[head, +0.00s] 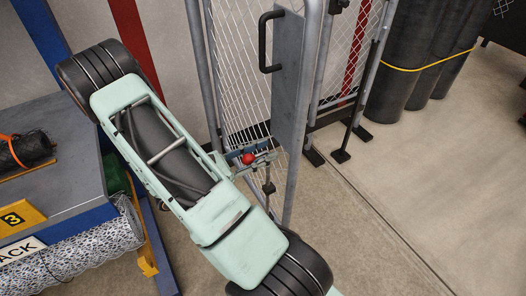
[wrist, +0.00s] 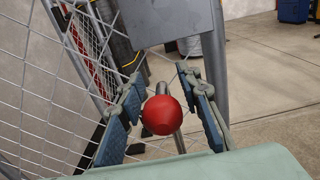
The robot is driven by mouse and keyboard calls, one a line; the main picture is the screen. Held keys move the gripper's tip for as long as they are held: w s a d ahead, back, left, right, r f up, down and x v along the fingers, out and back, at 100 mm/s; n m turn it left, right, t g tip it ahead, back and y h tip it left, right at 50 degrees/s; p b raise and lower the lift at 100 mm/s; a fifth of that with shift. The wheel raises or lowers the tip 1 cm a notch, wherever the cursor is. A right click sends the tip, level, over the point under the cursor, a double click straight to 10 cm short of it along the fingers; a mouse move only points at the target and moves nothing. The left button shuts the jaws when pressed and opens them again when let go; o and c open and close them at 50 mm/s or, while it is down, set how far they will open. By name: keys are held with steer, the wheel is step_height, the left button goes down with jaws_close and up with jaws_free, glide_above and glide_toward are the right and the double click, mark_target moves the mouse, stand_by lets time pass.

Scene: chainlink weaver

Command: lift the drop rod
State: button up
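The drop rod has a red ball knob (head: 248,158), which shows close up in the wrist view (wrist: 163,115). A grey rod part (wrist: 180,142) shows just behind and below the ball. In the head view a thin upright rod (head: 268,188) shows beside the gate's frame post, partly hidden by my arm. My gripper (wrist: 160,76) is open, with a blue-padded finger on each side of the ball. Gaps show between the ball and both pads.
The wire-mesh gate (head: 243,65) carries a grey plate (head: 289,75) with a black pull handle (head: 264,42), just above my gripper. A dark post with a foot (head: 341,156) stands to the right. Dark rolls (head: 410,75) stand behind. The floor at right is clear.

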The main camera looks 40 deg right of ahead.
steer(key=shift+a, duration=0.1)
steer(key=v, duration=1.2)
